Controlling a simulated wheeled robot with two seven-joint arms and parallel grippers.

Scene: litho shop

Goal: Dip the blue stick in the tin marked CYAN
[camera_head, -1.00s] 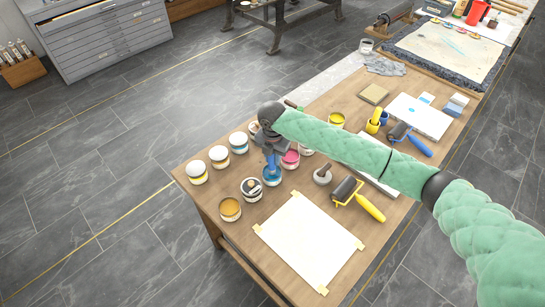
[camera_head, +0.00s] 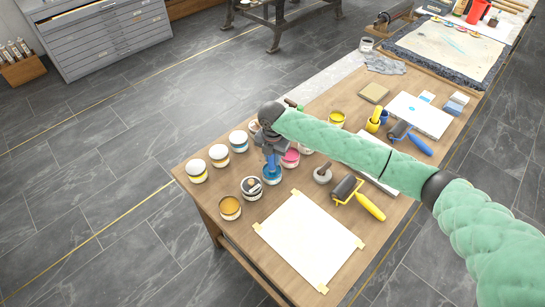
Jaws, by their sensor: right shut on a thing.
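A blue stick (camera_head: 272,163) hangs from my right gripper (camera_head: 272,152), which is shut on it. The stick points down over an open tin with blue ink (camera_head: 272,176) near the left end of the wooden table. Its lower end appears to be at the ink; I cannot tell how deep it reaches. The tin's marking is too small to read. My right arm comes in from the right over the table and hides part of the tins behind it. My left gripper is not in view.
Other tins stand close around, including an ochre tin (camera_head: 230,208), a grey-topped tin (camera_head: 252,188) and a pink tin (camera_head: 291,158). A taped white sheet (camera_head: 308,240) lies in front. A yellow-handled roller (camera_head: 358,198) lies right of the tins.

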